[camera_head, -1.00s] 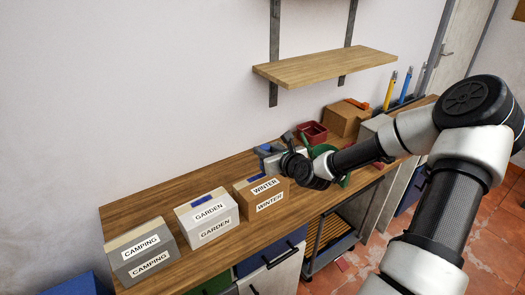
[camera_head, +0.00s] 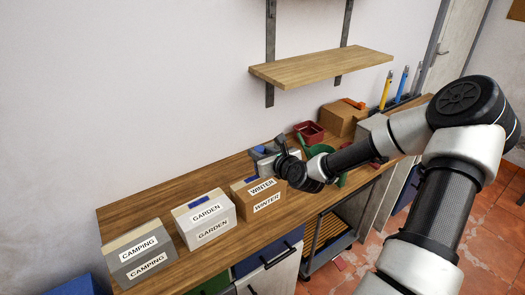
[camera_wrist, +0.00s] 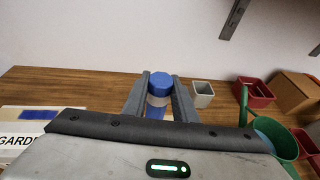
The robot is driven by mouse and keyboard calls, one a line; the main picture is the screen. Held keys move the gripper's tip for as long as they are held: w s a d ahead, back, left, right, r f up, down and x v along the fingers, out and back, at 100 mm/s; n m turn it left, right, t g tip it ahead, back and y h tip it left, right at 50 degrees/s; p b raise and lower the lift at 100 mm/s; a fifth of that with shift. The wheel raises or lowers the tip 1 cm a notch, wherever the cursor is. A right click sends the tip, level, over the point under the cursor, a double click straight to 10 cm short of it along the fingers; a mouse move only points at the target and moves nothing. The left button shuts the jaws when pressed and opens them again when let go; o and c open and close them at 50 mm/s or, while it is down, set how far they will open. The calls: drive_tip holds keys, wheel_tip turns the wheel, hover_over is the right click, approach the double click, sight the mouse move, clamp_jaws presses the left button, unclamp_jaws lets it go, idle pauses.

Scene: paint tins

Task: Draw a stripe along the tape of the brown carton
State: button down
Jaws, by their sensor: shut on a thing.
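The brown carton (camera_head: 240,201) marked WINTER stands on the wooden bench, its top partly blocked by my arm. A short dark-blue patch (camera_head: 250,179) shows on its top; I cannot tell how much of the tape it covers. My gripper (camera_head: 265,153) is above the bench, behind and to the right of this carton. In the wrist view, my gripper (camera_wrist: 158,98) is shut on a blue cylindrical marker (camera_wrist: 160,82) with a pale band, its lower part hidden. The marker's blue end also shows small in the head view. The brown carton is not clear in the wrist view.
The white GARDEN carton (camera_head: 192,228) has a blue patch on top. The grey CAMPING carton (camera_head: 128,265) has plain beige tape. A white cup (camera_wrist: 203,95), red bin (camera_wrist: 253,92) and green can (camera_wrist: 277,138) stand to the right. A shelf (camera_head: 322,68) hangs above.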

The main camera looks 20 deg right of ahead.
drive_tip(key=shift+s+a+f, duration=0.2)
drive_tip(key=shift+a, duration=0.25)
drive_tip(key=shift+s+a, duration=0.25)
drive_tip(key=shift+a, duration=0.55)
drive_tip(key=shift+a, duration=0.1)
drive_tip(key=shift+s+a, duration=0.3)
drive_tip(key=shift+a, duration=0.55)
drive_tip(key=shift+a, duration=0.1)
drive_tip(key=shift+s+a, duration=0.3)
drive_tip(key=shift+a, duration=0.5)
drive_tip(key=shift+r+p, duration=0.1)
drive_tip(key=shift+p, duration=0.2)
wheel_tip(320, 180, up, 6)
drive_tip(key=p, duration=0.5)
